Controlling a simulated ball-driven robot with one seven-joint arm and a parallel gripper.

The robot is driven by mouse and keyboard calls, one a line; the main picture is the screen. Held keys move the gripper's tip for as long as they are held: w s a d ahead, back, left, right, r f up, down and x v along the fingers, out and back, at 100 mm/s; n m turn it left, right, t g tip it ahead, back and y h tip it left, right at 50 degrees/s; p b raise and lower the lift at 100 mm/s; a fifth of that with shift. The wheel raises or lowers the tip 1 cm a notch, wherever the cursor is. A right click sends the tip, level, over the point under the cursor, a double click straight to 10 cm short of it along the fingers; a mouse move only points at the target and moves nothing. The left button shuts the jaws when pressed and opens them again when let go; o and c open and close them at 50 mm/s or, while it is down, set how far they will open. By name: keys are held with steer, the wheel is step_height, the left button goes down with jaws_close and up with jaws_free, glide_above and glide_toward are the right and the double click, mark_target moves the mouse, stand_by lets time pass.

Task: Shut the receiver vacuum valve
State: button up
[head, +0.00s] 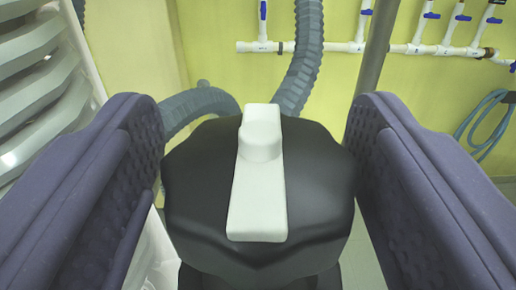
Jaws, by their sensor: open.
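A black knob (195,200) with a lobed edge, with a white bar handle (258,190) across its top, fills the middle of the head view. I take it to be the receiver vacuum valve; no label shows. The bar runs nearly up and down in the picture, leaning slightly. My gripper (257,175) is open, with one purple padded finger on each side of the knob. The fingers appear close to the knob's sides; I cannot tell whether they touch it. The valve body below is mostly hidden.
Grey corrugated hoses (301,65) rise behind the knob. A metal post (374,50) stands behind the right finger. White pipes with blue valves (400,48) and a hanging blue hose (485,120) are on the yellow wall.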

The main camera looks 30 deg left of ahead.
steer(key=f+b, duration=0.1)
steer(key=b, duration=0.2)
steer(key=shift+n+g+y+b, duration=0.3)
steer(key=shift+y, duration=0.1)
steer(key=b, duration=0.3)
steer(key=shift+w+d+n+y+b, duration=0.1)
steer(key=shift+w+n+y+b, duration=0.05)
steer(key=shift+n+y+b, duration=0.2)
steer(key=shift+g+y+b, duration=0.25)
steer(key=shift+g+b, duration=0.15)
steer(key=shift+b, duration=0.1)
steer(key=shift+n+b, duration=0.25)
steer(key=shift+b, duration=0.35)
steer(key=shift+n+g+y+b, duration=0.4)
steer(key=shift+g+y+b, duration=0.15)
steer(key=shift+b, duration=0.4)
steer(key=shift+r+y, duration=0.2)
steer(key=shift+y, duration=0.15)
steer(key=shift+r, duration=0.15)
